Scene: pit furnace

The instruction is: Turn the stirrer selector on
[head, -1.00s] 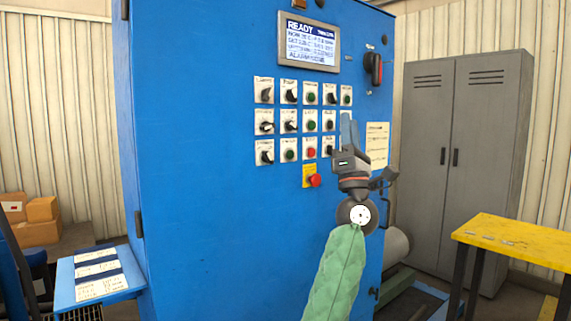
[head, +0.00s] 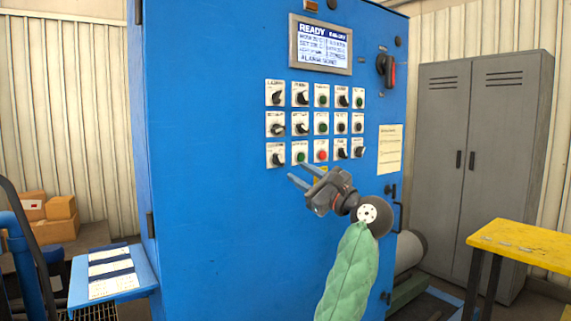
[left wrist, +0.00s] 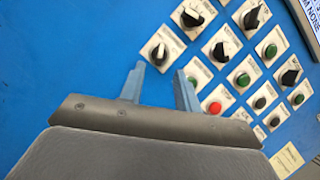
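The control panel carries rows of white-plated selectors and buttons. Their labels are too small to read, so I cannot tell which is the stirrer selector. Black selector knobs include the bottom-left one (head: 276,158), the one above it (head: 276,128) and the top-left one (head: 276,97). My left gripper (head: 298,172) is open and empty, just below the bottom row, fingers pointing up-left toward the panel. In the left wrist view, its fingertips (left wrist: 160,70) are spread just below a black selector (left wrist: 159,52), with a green button by the right finger. My right gripper is not in view.
A red button (head: 321,155) sits in the bottom row; the yellow plate below it is mostly hidden by my gripper. A display (head: 321,44) and a red-handled switch (head: 387,69) are higher up. A yellow table (head: 515,242) and grey cabinet (head: 478,150) stand right.

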